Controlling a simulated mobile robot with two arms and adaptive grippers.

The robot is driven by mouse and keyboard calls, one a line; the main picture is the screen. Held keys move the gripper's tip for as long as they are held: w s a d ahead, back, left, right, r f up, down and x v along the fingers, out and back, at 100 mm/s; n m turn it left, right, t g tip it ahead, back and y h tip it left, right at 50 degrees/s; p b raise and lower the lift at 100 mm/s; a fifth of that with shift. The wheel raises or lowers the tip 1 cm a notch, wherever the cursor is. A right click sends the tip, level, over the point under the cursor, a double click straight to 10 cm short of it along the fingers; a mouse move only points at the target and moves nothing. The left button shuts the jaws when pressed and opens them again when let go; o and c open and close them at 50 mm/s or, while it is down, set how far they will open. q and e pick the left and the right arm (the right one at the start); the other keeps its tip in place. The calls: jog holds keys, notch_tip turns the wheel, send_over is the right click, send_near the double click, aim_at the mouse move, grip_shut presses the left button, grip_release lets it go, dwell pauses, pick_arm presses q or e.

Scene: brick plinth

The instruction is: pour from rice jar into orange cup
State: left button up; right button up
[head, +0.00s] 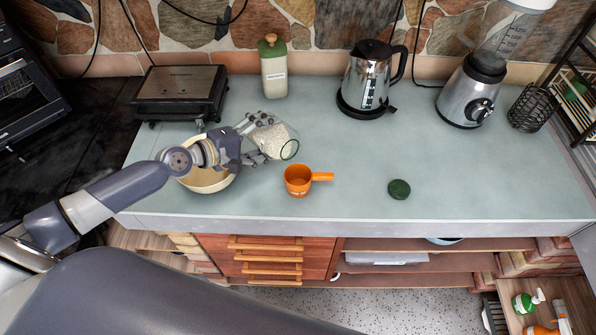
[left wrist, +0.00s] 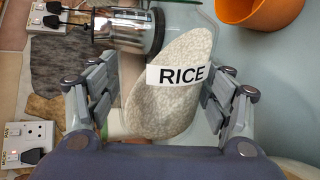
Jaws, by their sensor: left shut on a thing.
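My left gripper (head: 252,143) is shut on the clear rice jar (head: 274,141), which is tilted on its side with its open mouth facing right, toward the orange cup. In the left wrist view the jar (left wrist: 180,85) shows its RICE label between the two fingers (left wrist: 165,105), with pale grains slumped inside. The orange cup (head: 297,181) stands upright on the counter, just right of and below the jar in the head view, its handle pointing right. It also shows at the top right of the left wrist view (left wrist: 258,12). No falling grains show. My right gripper is not in view.
A dark green lid (head: 399,189) lies on the counter (head: 350,210) to the right.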

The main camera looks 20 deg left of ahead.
aim_at(272, 139)
pick_arm(q)
jog(key=shift+d+r+m+y+p, duration=0.25)
jog(key=shift+m+p, duration=0.25)
jog(key=shift+p, duration=0.7)
jog(key=shift+s+r+m+t+y+p, duration=0.1)
jog(key=shift+r+m+t+y+p, duration=0.25)
jog(key=shift+p, duration=1)
jog(key=shift+s+d+r+m+p, duration=0.15)
jog(key=shift+r+m+p, duration=0.1)
jog(key=shift+p, duration=0.3)
jog(key=shift+d+f+m+y, duration=0.15)
jog(key=shift+f+m+y, duration=0.05)
jog(key=shift+m+y, duration=0.1)
jog(key=shift+s+d+m+t, duration=0.15)
jog(key=shift+d+m+t, duration=0.05)
jog(key=shift+m+t, duration=0.15)
jog(key=shift+s+d+r+m+t+y, duration=0.2)
jog(key=shift+s+d+r+m+y, duration=0.1)
jog(key=shift+d+r+m, duration=0.25)
jog(key=shift+s+d+r+m+t+y, duration=0.25)
jog(key=shift+r+m, duration=0.1)
jog(key=shift+m, duration=0.25)
dwell(3.1)
